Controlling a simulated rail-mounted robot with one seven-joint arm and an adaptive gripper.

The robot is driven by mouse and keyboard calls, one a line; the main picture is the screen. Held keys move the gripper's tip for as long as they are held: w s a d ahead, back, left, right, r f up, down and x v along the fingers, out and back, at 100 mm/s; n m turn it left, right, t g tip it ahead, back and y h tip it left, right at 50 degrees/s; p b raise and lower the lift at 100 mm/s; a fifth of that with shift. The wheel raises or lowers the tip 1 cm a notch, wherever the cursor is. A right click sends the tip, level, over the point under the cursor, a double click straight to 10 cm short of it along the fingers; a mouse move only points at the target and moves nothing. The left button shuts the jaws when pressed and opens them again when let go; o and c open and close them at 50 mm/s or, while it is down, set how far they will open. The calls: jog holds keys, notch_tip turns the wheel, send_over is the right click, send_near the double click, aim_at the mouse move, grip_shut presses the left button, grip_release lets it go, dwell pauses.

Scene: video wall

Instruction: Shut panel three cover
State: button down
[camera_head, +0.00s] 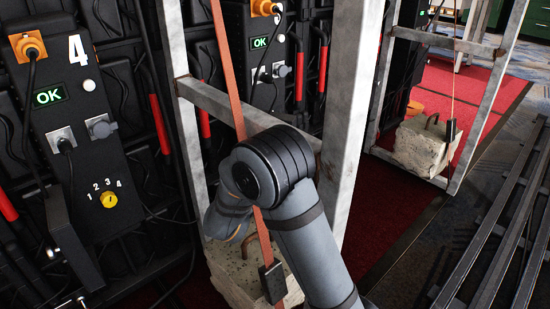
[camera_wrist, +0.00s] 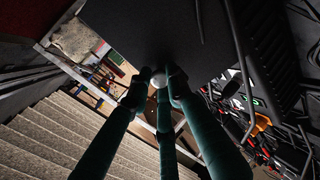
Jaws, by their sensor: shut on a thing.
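In the wrist view, the slender dark-teal fingers of my gripper (camera_wrist: 159,84) are closed around a small white round knob (camera_wrist: 159,79). The knob sits at the edge of a large, dark, flat panel cover (camera_wrist: 195,35). In the head view, a black panel (camera_head: 262,45) with an orange plug, a green OK display and grey sockets stands behind the metal frame. Its number does not show, and its lower part is hidden by the frame and my arm. My gripper and the held cover are hidden in the head view.
Panel 4 (camera_head: 78,130) stands at the left, with an OK display and a yellow dial. Metal uprights (camera_head: 352,100) and an orange strap (camera_head: 228,70) are close to my arm. A concrete block (camera_head: 232,272) lies below; another block (camera_head: 425,145) is at the right.

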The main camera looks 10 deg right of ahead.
jog(key=shift+d, duration=0.3)
jog(key=c, duration=1.6)
grip_release()
jog(key=shift+a, duration=0.1)
jog(key=shift+o, duration=0.2)
jog(key=shift+a, duration=0.1)
jog(key=v, duration=1.1)
jog(key=shift+s, duration=0.45)
jog(key=shift+a, duration=0.1)
